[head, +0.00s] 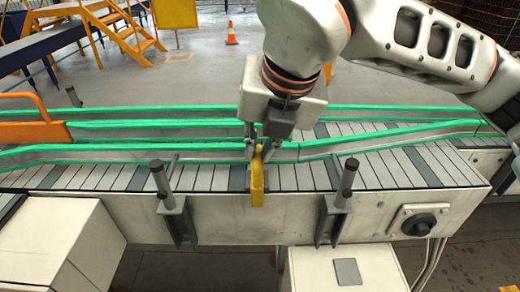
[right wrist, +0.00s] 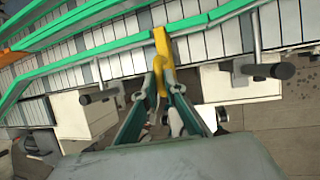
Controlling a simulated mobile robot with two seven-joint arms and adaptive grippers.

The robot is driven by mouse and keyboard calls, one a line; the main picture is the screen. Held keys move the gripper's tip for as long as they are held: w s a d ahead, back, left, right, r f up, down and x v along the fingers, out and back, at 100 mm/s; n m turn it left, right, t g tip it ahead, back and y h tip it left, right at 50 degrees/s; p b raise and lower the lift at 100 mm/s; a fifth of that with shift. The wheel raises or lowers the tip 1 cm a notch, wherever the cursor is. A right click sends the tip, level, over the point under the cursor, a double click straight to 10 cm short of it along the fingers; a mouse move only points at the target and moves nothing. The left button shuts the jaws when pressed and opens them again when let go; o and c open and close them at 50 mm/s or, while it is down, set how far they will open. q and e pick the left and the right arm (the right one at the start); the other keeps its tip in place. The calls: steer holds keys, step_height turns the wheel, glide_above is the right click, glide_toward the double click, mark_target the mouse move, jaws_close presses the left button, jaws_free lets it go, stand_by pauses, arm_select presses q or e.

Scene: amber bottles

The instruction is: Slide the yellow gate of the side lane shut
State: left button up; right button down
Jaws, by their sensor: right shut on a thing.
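The yellow gate (head: 257,182) is a narrow upright piece at the near edge of the conveyor, by the near green rail. In the right wrist view the yellow gate (right wrist: 161,50) reaches from the green rail down between my fingers. My right gripper (head: 256,150) points down over it and is shut on it. In the right wrist view my right gripper (right wrist: 163,92) has a finger on each side of the yellow piece. How far the gate spans the lane is hidden by my gripper. My left gripper is not in view.
Green guide rails (head: 190,114) divide the slatted conveyor (head: 385,168) into lanes. Two dark-topped posts (head: 160,178) (head: 347,178) stand on brackets at the near edge, either side of my gripper. An orange piece (head: 35,131) lies across the lanes at left. A dark knob (head: 418,224) sits at right.

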steer(key=w+b, duration=0.1)
steer(key=w, duration=0.4)
steer(key=shift+w, duration=0.45)
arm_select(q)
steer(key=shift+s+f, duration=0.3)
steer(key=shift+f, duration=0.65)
arm_select(e)
steer(key=shift+r, duration=0.1)
steer(key=c, duration=2.1)
jaws_free()
steer(key=shift+w, duration=0.15)
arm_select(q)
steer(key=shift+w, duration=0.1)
arm_select(e)
steer(key=v, duration=1.2)
